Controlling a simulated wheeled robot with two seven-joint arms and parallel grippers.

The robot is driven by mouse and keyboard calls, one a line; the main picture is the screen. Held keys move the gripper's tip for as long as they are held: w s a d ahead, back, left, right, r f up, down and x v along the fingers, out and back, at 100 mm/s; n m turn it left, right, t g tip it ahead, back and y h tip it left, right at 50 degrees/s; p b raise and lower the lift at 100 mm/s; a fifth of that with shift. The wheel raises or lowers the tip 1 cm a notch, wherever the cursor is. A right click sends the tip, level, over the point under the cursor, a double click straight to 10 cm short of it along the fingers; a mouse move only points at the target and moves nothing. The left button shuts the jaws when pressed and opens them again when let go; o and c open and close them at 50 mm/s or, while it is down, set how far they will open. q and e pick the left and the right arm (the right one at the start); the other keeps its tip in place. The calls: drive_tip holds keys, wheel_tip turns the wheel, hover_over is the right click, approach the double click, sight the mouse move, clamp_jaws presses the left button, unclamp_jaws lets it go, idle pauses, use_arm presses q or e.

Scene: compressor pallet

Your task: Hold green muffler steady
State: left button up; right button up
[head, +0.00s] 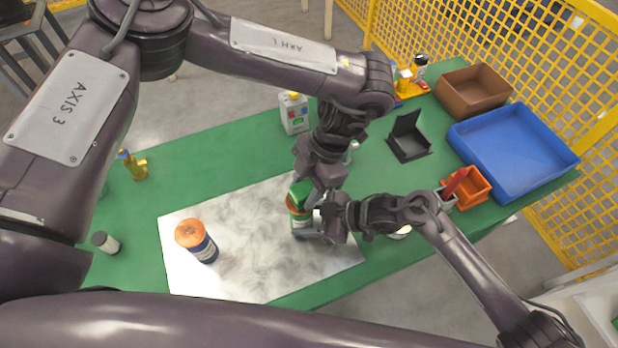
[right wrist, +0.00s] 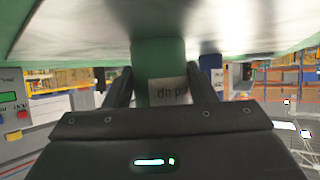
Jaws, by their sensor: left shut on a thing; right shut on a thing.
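The green muffler (head: 294,211), a canister with an orange-brown top and a pale label, stands on the grey-white mat (head: 240,275). My right gripper (head: 312,230) is shut on its lower body from the right; in the right wrist view the green body (right wrist: 158,62) is between both fingers. My left gripper (head: 308,194) is above, shut on a green piece (head: 301,187) at the canister's top. The arms hide whether this piece is a separate part and whether it touches the top.
A dark blue canister (head: 204,249) with an orange top stands left on the mat. A white jug (head: 293,112), black open box (head: 409,149), orange bin (head: 471,194), blue tray (head: 457,137) and brown box (head: 441,87) stand on the green table (head: 225,160).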

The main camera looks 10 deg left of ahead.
sight(291, 204)
use_arm(q)
drive_tip(key=s+a, duration=0.2)
drive_tip(key=shift+a+f, duration=0.2)
drive_tip(key=shift+a, duration=0.1)
drive_tip(key=w+d, duration=0.2)
drive_tip(key=d, duration=0.1)
drive_tip(key=shift+w+d, duration=0.1)
drive_tip(key=shift+w, duration=0.1)
drive_tip(key=shift+w+r, duration=0.1)
drive_tip(key=shift+r, duration=4.05)
